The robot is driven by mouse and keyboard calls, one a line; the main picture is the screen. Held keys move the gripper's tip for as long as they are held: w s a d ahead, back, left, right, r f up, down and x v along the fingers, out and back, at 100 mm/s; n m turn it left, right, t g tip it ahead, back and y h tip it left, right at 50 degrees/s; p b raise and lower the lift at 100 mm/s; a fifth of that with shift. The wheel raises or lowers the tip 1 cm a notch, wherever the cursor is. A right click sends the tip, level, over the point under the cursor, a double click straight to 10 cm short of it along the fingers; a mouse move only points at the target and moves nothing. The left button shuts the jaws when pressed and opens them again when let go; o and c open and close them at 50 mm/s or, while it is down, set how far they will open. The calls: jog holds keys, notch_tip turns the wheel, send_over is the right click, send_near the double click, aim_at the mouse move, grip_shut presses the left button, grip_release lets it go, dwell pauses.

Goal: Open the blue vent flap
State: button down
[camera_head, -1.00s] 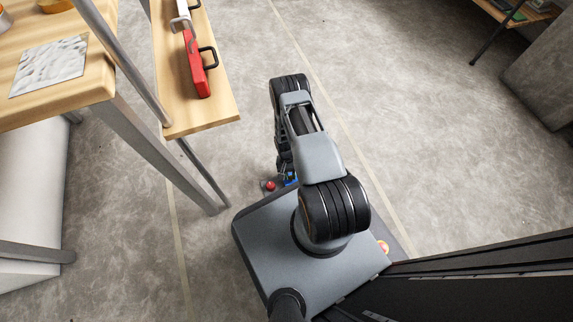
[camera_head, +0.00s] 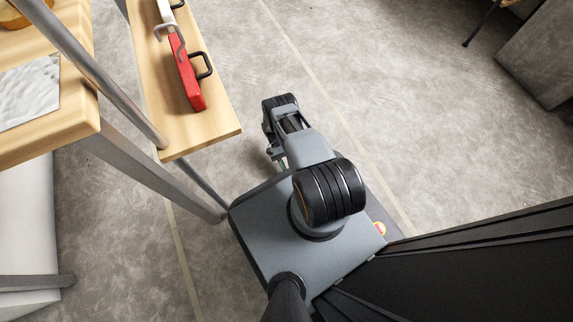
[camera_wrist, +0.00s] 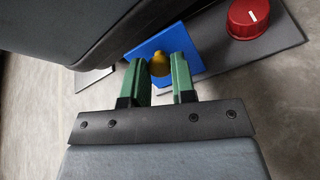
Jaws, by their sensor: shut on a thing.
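In the wrist view, the blue vent flap (camera_wrist: 182,42) lies just beyond my gripper, set against a grey panel (camera_wrist: 262,48). A small yellow knob (camera_wrist: 160,65) stands out from the flap. My gripper (camera_wrist: 156,62) has its two green fingers on either side of this knob and is shut on it. How far the flap is tilted from the panel cannot be told. My own arm covers the upper left of the wrist view and hides part of the flap's surroundings. In the head view, the flap and knob are hidden behind my arm and base.
A red dial (camera_wrist: 250,17) sits on the panel to the right of the flap. In the head view, a wooden shelf (camera_head: 205,138) holding a red tool (camera_head: 187,78) stands at left, beside a wooden table (camera_head: 75,118). Open concrete floor lies ahead.

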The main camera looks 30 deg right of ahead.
jog(key=shift+w, duration=0.15)
dwell(0.3)
jog(key=c, duration=0.9)
grip_release()
jog(key=shift+c, duration=0.2)
